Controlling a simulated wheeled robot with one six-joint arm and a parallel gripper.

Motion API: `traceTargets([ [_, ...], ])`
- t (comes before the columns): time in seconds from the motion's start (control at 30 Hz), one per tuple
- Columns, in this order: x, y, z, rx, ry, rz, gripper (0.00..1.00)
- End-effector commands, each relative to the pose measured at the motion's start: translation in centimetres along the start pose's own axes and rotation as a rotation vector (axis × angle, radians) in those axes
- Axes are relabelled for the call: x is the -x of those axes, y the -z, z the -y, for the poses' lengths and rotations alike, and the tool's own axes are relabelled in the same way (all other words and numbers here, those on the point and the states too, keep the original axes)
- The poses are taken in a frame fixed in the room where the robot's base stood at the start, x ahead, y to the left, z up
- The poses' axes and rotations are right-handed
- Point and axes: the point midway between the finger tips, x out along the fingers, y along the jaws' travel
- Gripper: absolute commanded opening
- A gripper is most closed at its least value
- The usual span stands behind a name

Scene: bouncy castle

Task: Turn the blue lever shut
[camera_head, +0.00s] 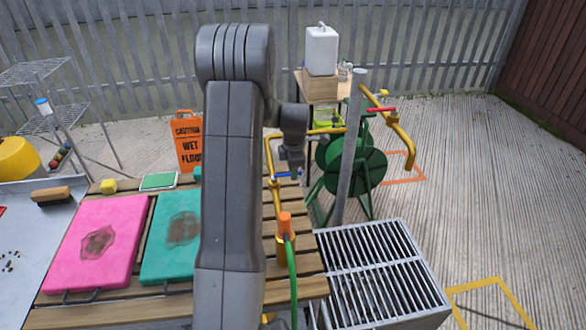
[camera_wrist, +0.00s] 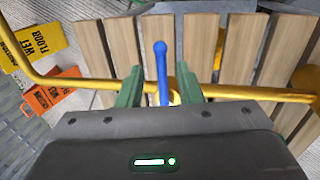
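The blue lever (camera_wrist: 161,68) shows in the wrist view, pointing up the picture from the yellow pipe (camera_wrist: 80,86). In the head view the blue lever (camera_head: 287,174) is a small strip on the yellow pipe (camera_head: 276,200), just below my wrist. My gripper (camera_wrist: 159,84) is open, with one green finger on each side of the lever and a visible gap on both sides. It holds nothing. In the head view my arm covers part of the bench, and my fingertips are hard to make out.
A slatted wooden bench (camera_head: 309,289) lies under the pipe, with a pink board (camera_head: 70,265) and a teal board (camera_head: 160,265). An orange connector (camera_head: 286,226) with a green hose hangs below the lever. A red lever (camera_head: 381,109), grey post (camera_head: 350,150) and metal grate (camera_head: 375,275) are to the right.

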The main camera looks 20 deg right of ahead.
Motion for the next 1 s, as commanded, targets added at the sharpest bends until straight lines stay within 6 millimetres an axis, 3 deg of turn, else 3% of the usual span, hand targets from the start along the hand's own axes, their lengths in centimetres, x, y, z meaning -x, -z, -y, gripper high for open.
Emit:
traceTargets([
  [0.17, 0.3, 0.0, 0.0, -0.001, 0.001, 0.0, 0.33],
  [0.27, 1.5, 0.0, 0.0, -0.001, 0.0, 0.0, 0.33],
  [0.7, 11.1, 0.0, -0.1, -0.001, -0.001, 0.001, 0.33],
  [1.0, 13.7, 0.0, 0.0, 0.0, 0.0, 0.0, 0.33],
])
